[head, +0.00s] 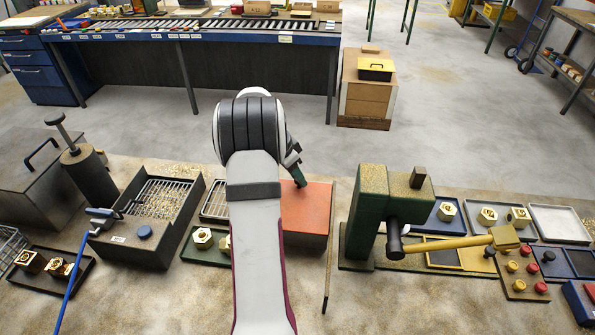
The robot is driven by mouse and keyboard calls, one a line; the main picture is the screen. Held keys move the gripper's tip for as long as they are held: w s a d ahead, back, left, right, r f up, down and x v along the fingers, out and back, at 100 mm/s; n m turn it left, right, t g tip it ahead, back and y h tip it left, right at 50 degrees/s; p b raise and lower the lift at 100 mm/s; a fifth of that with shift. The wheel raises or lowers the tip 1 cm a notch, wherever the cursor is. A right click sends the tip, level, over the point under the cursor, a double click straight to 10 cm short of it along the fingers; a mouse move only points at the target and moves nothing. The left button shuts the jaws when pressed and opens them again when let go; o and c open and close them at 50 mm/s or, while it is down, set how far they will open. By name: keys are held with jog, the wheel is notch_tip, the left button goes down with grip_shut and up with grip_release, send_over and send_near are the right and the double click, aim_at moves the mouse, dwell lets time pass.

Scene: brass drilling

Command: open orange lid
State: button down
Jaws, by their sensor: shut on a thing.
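The orange lid (310,207) lies to the right of my arm, in the middle of the work surface. It looks flat and down on its box, and my arm covers its left part. My gripper (299,180) is at the lid's far edge, pointing down. Its dark fingertips are small and partly hidden by my arm. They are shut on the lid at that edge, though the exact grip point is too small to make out.
A green drill press (375,205) with a yellow-handled lever stands close on the right. A thin rod (327,275) lies in front of the lid's right side. A dark bin with a mesh rack (160,200) and trays of brass nuts stand left. Open floor lies behind.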

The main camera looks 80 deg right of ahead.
send_near(295, 227)
jog(key=x, duration=0.4)
jog(key=shift+s+f, duration=0.1)
jog(key=shift+f, duration=0.2)
jog(key=c, duration=0.6)
grip_release()
jog(key=v, duration=1.5)
jog(key=shift+r, duration=0.35)
jog(key=shift+a, duration=0.1)
